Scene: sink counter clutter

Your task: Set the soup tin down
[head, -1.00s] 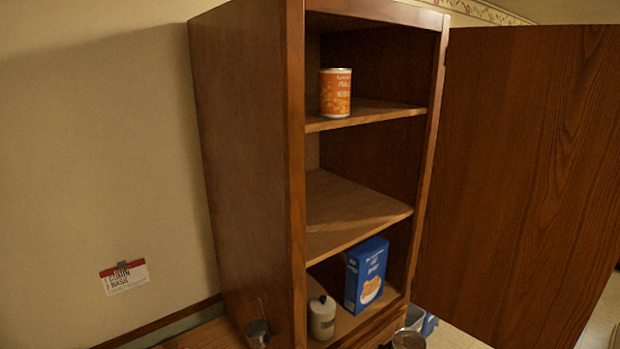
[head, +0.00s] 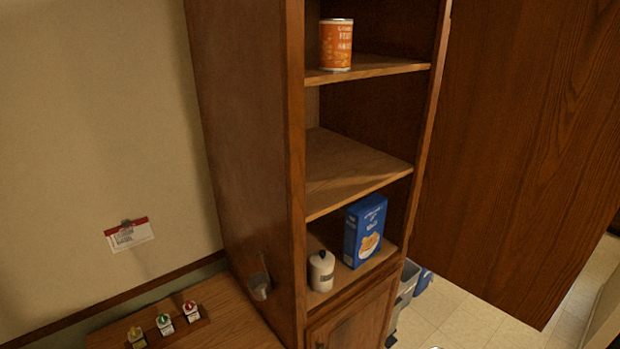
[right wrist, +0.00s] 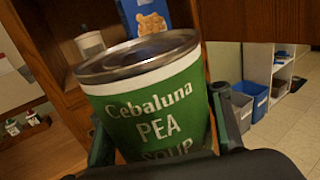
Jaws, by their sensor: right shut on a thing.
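The soup tin (right wrist: 150,105) fills the middle of the right wrist view. It has a green label reading "Cebaluna PEA SOUP" and a bare metal top, and it looks slightly tilted in that picture. My right gripper (right wrist: 160,150) is shut on it, with a finger at each side of the tin. The tin and the right gripper do not show in the head view. My left gripper is in neither view.
The open cabinet has an orange tin (head: 336,45) on the upper shelf, an empty middle shelf (head: 345,175), and a white canister (head: 321,271) beside a blue box (head: 365,230) on the lower shelf. The open door (head: 520,140) extends right. Small bottles (head: 165,324) stand on the wooden counter (head: 230,310).

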